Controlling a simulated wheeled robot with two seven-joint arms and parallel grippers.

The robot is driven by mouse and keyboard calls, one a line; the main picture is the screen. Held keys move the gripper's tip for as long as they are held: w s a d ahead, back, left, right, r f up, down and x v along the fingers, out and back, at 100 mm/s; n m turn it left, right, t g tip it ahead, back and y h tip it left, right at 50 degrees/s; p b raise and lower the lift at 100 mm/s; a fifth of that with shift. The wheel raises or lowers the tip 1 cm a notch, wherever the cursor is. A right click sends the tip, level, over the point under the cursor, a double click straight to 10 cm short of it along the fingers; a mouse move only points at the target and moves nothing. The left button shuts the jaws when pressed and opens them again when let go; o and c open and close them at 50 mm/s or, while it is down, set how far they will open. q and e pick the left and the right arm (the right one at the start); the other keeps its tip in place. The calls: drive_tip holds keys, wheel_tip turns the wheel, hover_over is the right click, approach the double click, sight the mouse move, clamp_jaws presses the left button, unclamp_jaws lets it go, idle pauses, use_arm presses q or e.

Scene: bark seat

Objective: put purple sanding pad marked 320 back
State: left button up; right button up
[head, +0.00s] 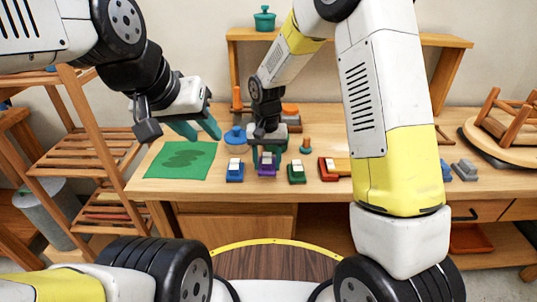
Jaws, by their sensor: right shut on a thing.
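The purple sanding pad (267,170) is at the front of the wooden bench, between a blue pad (235,172) and a green pad (297,173). My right gripper (267,159) points down over it and is shut on it, with a teal finger at each side. I cannot tell whether the pad touches the bench top. Its 320 mark is too small to read. My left gripper (196,130) is open and empty, above the back edge of the green mat (180,160).
A red and wooden tool (330,169) lies right of the green pad. Behind my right gripper are a blue round-lidded thing (235,136) and a small orange-topped peg (305,145). Grey blocks (464,170) and a stool (507,115) on a round board are at the right.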

sight(267, 168)
drive_tip(key=shift+w, duration=0.6)
drive_tip(key=shift+w+f, duration=0.25)
drive_tip(key=shift+w, duration=0.05)
drive_tip(key=shift+f, duration=1.6)
drive_tip(key=shift+f, duration=0.15)
drive_tip(key=o, duration=1.3)
